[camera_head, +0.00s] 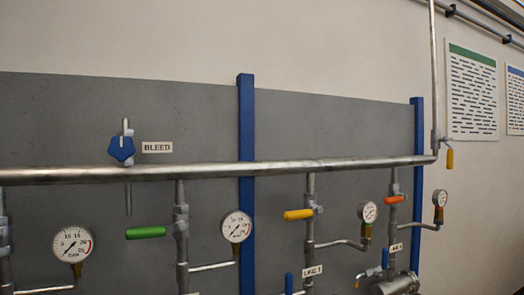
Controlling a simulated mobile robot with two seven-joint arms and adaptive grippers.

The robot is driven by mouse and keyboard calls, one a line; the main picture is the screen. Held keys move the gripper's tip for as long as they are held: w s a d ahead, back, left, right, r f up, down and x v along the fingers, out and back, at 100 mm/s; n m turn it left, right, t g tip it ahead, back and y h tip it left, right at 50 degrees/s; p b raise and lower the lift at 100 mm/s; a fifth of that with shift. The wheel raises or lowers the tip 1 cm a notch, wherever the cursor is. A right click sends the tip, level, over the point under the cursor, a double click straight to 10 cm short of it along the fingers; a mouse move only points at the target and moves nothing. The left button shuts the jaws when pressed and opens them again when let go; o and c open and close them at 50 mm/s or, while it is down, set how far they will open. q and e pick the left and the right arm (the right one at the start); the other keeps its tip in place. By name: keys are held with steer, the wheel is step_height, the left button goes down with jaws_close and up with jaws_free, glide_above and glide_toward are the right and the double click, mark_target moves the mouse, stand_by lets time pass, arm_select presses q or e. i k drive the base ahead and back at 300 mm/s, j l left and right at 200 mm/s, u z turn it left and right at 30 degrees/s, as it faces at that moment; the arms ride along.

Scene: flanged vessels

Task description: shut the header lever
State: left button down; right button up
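A long steel header pipe (330,164) runs across the grey panel. At its right end a vertical pipe (434,75) rises, and a yellow lever (450,158) hangs downward beside the joint. No readable label names the header lever, so I cannot confirm which it is. On the drop pipes below the header, a green lever (146,232), a yellow-orange lever (298,214) and an orange lever (393,199) lie roughly crosswise to their pipes. Neither of my grippers is in view.
A blue star knob (122,149) sits beside the BLEED label (157,147). Gauges (73,244) (237,226) (368,212) (440,198) stand out on side branches. Blue posts (246,130) (417,130) bear the panel. A flanged vessel (398,284) shows at the bottom right.

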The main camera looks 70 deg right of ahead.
mark_target(450, 153)
steer(key=z, duration=3.3)
steer(key=i+l, duration=1.25)
steer(key=l, duration=0.15)
steer(key=i+j+u, duration=0.05)
